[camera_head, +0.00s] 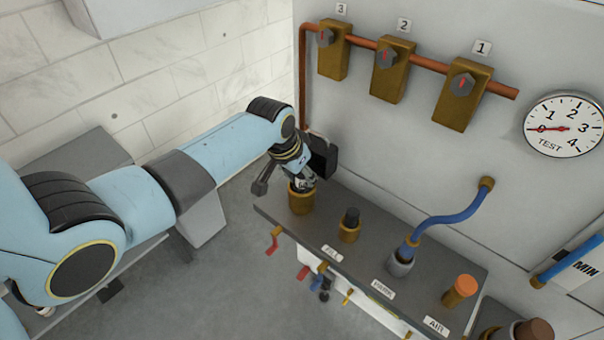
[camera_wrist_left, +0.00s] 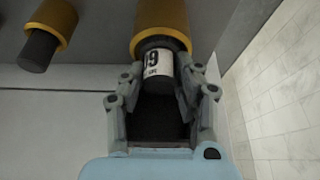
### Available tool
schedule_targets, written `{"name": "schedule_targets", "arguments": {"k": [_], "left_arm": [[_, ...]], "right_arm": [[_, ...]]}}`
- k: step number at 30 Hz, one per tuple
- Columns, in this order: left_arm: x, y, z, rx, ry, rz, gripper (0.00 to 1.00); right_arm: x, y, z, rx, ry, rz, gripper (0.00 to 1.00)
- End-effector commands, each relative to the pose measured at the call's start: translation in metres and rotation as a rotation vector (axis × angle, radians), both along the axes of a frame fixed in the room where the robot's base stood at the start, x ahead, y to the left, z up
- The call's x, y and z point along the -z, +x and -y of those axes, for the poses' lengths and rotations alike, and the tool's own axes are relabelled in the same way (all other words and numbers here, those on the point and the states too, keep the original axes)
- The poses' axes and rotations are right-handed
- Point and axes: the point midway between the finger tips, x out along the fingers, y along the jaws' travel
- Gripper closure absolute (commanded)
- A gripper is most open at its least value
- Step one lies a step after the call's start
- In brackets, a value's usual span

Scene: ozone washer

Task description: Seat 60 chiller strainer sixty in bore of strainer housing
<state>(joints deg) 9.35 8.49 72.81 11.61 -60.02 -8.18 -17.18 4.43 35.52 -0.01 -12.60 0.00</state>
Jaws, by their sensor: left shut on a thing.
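My left gripper (camera_head: 304,180) is shut on the chiller strainer at the far left end of the grey bench. In the left wrist view the strainer (camera_wrist_left: 158,66) is a dark cylinder with a white label, its number upside down, between the fingers (camera_wrist_left: 160,78). Its far end meets the mouth of the brass strainer housing (camera_wrist_left: 160,22), in line with it; how deep it sits inside is hidden. In the head view the housing (camera_head: 300,200) stands upright just below the gripper. The strainer is mostly hidden there. My right gripper is not in view.
A smaller brass fitting with a dark plug (camera_head: 350,220) stands close right of the housing. Further right are a blue hose (camera_head: 440,218) and an orange-capped fitting (camera_head: 462,290). The wall behind carries numbered brass valves (camera_head: 390,72) on a copper pipe, and a gauge (camera_head: 563,125).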

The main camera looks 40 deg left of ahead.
Motion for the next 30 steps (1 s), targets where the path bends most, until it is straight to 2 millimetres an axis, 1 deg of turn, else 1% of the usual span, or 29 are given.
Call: {"name": "schedule_targets", "arguments": {"k": [3, 4, 8, 9, 16, 20, 23, 30], "left_arm": [[0.003, 0.0, 0.0, 0.0, 0.0, -0.001, 1.0], [0.003, 0.0, 0.0, 0.0, 0.0, -0.001, 0.65], [0.002, 0.0, 0.0, 0.0, 0.0, -0.001, 0.48], [0.002, 0.0, 0.0, 0.0, 0.0, -0.001, 0.46], [0.002, 0.0, 0.0, 0.0, 0.0, -0.001, 0.46], [-0.006, -0.002, -0.001, 0.001, 0.001, 0.001, 0.46], [-0.021, -0.008, -0.002, 0.001, 0.002, 0.002, 0.46], [-0.07, -0.029, -0.004, 0.001, 0.003, 0.002, 0.46]], "right_arm": [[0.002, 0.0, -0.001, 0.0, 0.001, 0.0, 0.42], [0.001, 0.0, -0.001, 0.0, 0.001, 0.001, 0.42], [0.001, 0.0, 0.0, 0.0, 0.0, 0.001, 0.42], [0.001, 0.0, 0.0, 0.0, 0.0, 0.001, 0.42], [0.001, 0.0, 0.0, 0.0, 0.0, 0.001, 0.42], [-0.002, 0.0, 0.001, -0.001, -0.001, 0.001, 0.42], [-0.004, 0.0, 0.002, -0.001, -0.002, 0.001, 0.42], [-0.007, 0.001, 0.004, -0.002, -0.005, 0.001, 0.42]]}}
